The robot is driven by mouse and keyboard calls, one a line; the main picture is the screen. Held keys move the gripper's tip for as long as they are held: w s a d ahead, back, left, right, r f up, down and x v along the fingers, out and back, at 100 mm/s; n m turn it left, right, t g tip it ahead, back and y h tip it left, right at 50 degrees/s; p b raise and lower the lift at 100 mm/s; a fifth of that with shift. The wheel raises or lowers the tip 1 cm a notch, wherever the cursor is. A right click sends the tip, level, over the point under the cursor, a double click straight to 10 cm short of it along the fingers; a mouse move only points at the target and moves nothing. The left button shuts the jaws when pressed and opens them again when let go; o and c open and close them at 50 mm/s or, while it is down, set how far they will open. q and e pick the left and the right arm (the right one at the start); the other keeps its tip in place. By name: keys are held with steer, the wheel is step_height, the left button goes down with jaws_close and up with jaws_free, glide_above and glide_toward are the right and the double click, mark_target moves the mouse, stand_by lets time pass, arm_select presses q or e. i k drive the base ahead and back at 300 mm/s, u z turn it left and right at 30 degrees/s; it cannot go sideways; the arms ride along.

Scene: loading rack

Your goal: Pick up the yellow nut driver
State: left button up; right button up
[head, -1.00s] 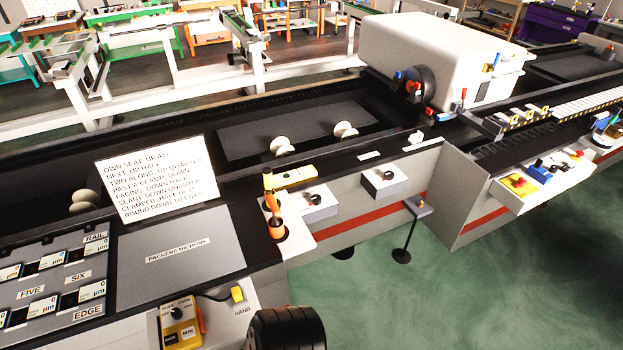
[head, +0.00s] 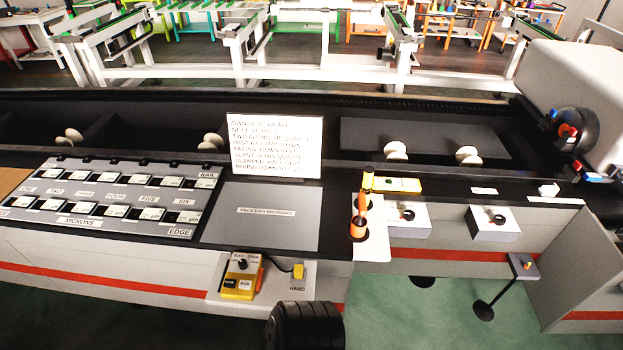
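An upright tool (head: 358,226) with an orange lower part and a yellow upper end stands on a small white plate at the front edge of the machine, right of centre. A yellow bar-like piece (head: 398,185) lies flat just behind and to its right. I cannot tell for sure which of these is the yellow nut driver.
A grey plate marked packers microns (head: 262,228) and a tray of labelled slots (head: 60,217) lie to the left. A sign (head: 275,146) stands behind. A yellow control box (head: 241,279) sits in front. A white-housed machine (head: 575,85) stands at right.

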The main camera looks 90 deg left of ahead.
mark_target(369, 171)
steer(key=u, duration=3.3)
steer(key=i, duration=0.25)
